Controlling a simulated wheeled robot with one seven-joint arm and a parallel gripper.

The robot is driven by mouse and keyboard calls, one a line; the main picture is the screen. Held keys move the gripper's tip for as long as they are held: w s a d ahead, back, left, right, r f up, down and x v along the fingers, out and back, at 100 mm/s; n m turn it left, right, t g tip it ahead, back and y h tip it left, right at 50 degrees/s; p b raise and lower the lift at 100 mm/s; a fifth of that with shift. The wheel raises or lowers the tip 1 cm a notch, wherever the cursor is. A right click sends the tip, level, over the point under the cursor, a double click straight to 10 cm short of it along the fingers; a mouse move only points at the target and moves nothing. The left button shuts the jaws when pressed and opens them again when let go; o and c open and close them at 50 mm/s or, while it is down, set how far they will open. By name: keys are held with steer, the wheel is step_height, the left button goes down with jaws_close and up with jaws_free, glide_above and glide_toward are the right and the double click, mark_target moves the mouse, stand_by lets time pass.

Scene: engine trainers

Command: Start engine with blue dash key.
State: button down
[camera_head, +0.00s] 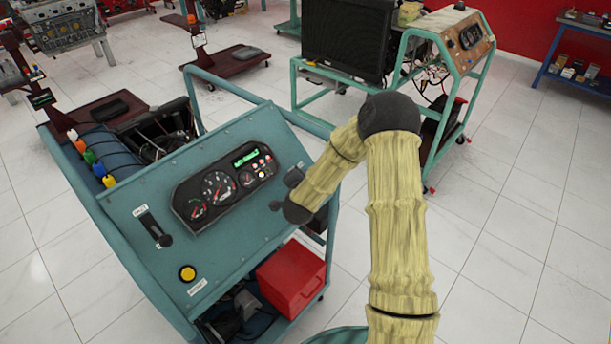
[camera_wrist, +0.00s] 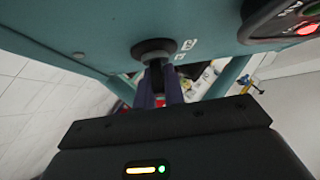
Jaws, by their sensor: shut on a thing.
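The teal engine trainer console (camera_head: 125,215) stands at left in the head view, its gauge cluster (camera_head: 225,185) lit with a green display and red lamps. In the wrist view the round black ignition switch (camera_wrist: 153,47) is on the teal panel. My gripper (camera_wrist: 159,86) is directly in front of it, its two narrow fingers shut on a dark key (camera_wrist: 156,72) that appears to meet the switch. The key's colour and how deep it sits cannot be told. In the head view my arm's end hides the grip at the panel's right side.
Several coloured tags (camera_head: 90,158) hang on the console's left edge. A lever (camera_head: 155,232) and a yellow button (camera_head: 187,273) are on the panel. A red box (camera_head: 292,278) sits below. Another trainer (camera_head: 455,40) stands behind; the tiled floor at right is clear.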

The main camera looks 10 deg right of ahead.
steer(key=shift+d, duration=0.1)
stand_by(0.3)
steer(key=c, duration=1.5)
jaws_free()
steer(key=b+v, duration=0.4)
steer(key=v, duration=1)
steer(key=shift+s+r, duration=0.1)
steer(key=shift+s, duration=0.25)
steer(key=shift+r+b, duration=0.1)
steer(key=shift+b, duration=0.5)
